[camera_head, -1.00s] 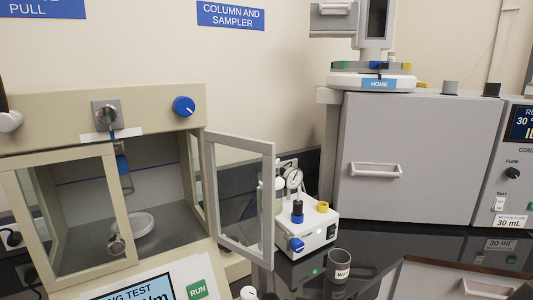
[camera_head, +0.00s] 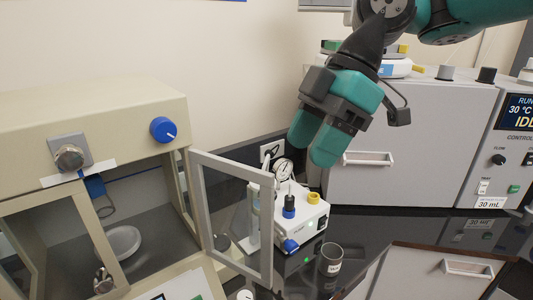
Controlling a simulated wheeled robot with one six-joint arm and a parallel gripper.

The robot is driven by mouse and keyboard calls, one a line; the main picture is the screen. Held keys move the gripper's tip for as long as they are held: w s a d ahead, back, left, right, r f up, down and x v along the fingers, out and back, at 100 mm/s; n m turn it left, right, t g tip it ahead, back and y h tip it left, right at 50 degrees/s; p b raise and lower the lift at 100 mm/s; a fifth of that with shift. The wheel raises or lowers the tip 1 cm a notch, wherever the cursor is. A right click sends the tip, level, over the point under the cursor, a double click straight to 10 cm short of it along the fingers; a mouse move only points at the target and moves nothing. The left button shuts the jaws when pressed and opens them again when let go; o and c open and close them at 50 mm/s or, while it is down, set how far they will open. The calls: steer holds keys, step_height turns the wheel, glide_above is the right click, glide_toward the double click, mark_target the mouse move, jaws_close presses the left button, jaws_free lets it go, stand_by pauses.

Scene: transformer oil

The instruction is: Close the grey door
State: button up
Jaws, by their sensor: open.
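The grey-framed glass door (camera_head: 267,232) stands open on the right side of the beige test cabinet (camera_head: 110,120). It swings out from its hinge side at the cabinet's right edge, and the cabinet's inside shows to its left. My gripper (camera_head: 315,148) has teal fingers pointing down. It is open and empty, up and to the right of the door's free edge, with no visible contact. In the picture it covers part of the large grey cabinet front (camera_head: 415,140), which has a white handle (camera_head: 368,159) and looks shut.
A small white pump unit (camera_head: 300,220) with a gauge and coloured knobs stands just behind and right of the door. A grey cup (camera_head: 331,260) stands on the dark glossy bench. A control panel (camera_head: 515,140) is at the far right. A dish (camera_head: 122,243) lies inside the cabinet.

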mark_target(270, 188)
steer(key=w+d+r+n+p, duration=0.1)
steer(key=w+r+n+p, duration=0.2)
steer(key=w+r+n, duration=0.5)
steer(key=shift+n+h, duration=0.3)
steer(key=shift+h, duration=0.1)
steer(key=b+x, duration=0.2)
steer(key=x, duration=0.4)
steer(key=s+b+x, duration=0.1)
steer(key=b+x, duration=0.1)
steer(key=x, duration=0.5)
steer(key=d+b+x, duration=0.1)
steer(key=b+x, duration=0.1)
steer(key=x, duration=0.4)
steer(key=shift+s+f, duration=0.25)
steer(key=shift+s, duration=0.1)
jaws_close()
steer(key=shift+s, duration=0.1)
